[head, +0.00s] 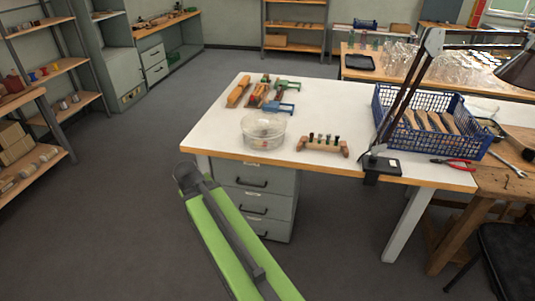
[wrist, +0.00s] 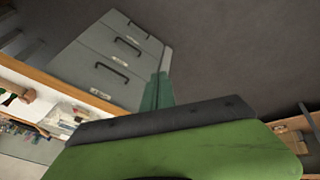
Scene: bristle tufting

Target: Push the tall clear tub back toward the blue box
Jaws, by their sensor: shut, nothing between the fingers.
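The clear tub (head: 263,132) stands upright near the front edge of the white table (head: 215,130), left of its middle. Small items seem to lie in its bottom. The blue box (head: 430,140), a blue mesh crate holding wooden pieces, stands at the table's right end, well to the right of the tub. My gripper (head: 186,172) is shut and empty, in front of the table's left front corner and apart from the tub. In the wrist view a teal finger (wrist: 158,92) shows against the drawer unit, and a clear shape (wrist: 64,118) by the table edge looks like the tub.
A wooden block with dark tufts (head: 322,144) lies right of the tub. Wooden brushes (head: 238,92) and a blue clamp (head: 280,108) lie behind it. A black lamp base (head: 382,166) stands before the crate. Grey drawers (head: 255,195) stand under the table.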

